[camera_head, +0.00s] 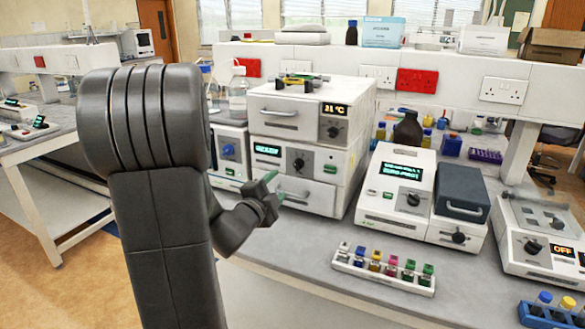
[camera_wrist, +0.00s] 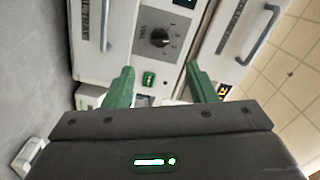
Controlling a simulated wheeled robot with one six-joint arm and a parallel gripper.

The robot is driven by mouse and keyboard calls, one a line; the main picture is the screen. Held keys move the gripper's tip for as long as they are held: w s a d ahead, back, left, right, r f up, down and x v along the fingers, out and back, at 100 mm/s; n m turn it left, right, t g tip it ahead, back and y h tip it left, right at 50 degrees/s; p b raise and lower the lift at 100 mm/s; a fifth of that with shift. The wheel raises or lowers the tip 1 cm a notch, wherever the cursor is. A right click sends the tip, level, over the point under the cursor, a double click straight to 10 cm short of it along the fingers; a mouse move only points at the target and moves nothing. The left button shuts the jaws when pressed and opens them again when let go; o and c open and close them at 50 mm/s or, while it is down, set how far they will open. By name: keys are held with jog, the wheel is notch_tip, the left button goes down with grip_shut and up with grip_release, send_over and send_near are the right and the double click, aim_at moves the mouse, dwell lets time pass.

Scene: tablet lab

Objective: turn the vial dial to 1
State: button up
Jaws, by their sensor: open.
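The dial is a dark round knob (camera_wrist: 160,38) on a grey panel in the wrist view, with a small label and marks around it. The label and the pointer's setting are too small to read surely. In the head view the knob (camera_head: 298,164) sits on the middle unit of the white drawer stack (camera_head: 345,166). My gripper (camera_head: 277,187) is in front of this stack, with nothing between its green fingers. In the wrist view the open gripper (camera_wrist: 160,72) has its fingers apart, short of the knob, which shows beyond and between them.
A green switch (camera_wrist: 148,79) is near the knob. Drawer handles (camera_wrist: 105,25) flank the panel in the wrist view. In the head view, a vial rack (camera_head: 384,277) stands on the bench at front right, with a white instrument (camera_head: 394,195) behind it. Bare bench lies before the stack.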

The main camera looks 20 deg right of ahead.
aim_at(296, 168)
jog(key=p+x, duration=0.2)
jog(key=x, duration=1)
jog(key=shift+p, duration=0.3)
jog(key=c, duration=1)
jog(key=shift+o, duration=0.2)
jog(key=shift+f+n+b, duration=0.1)
jog(key=shift+n+b, duration=0.2)
jog(key=shift+n, duration=0.2)
jog(key=n+b, duration=0.1)
jog(key=n, duration=0.1)
jog(key=shift+n, duration=2.5)
